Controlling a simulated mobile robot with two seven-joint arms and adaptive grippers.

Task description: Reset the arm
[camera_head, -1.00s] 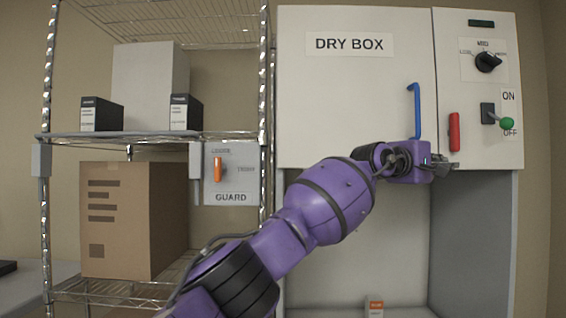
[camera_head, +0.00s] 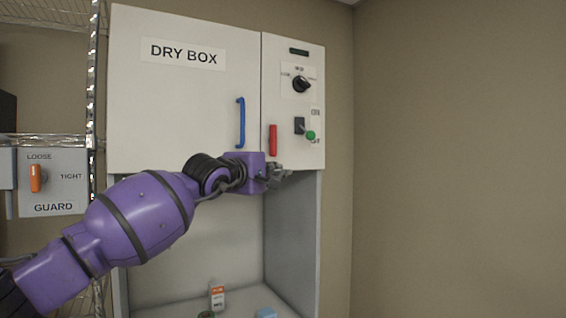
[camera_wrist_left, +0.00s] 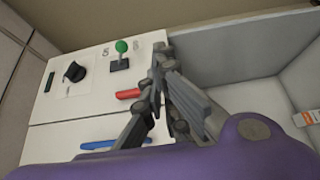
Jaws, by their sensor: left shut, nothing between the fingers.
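My left arm is purple and comes in from the left in the head view. Its gripper (camera_head: 280,172) is shut and empty, just below the red handle (camera_head: 272,140) on the dry box's control panel. In the left wrist view the gripper's grey fingers (camera_wrist_left: 160,75) show in front of the panel, close to the red handle (camera_wrist_left: 128,94). The dry box (camera_head: 180,100) has a white door with a blue handle (camera_head: 240,123). The panel also carries a black knob (camera_head: 301,84) and a green-tipped lever (camera_head: 310,135) by the ON and OFF labels. My right gripper does not show.
A wire shelf (camera_head: 45,139) stands at the left with a GUARD panel (camera_head: 54,182) and its orange switch (camera_head: 36,178). A small orange-and-white box (camera_head: 217,296) and a light blue item (camera_head: 267,313) sit in the open bay below. Bare wall fills the right.

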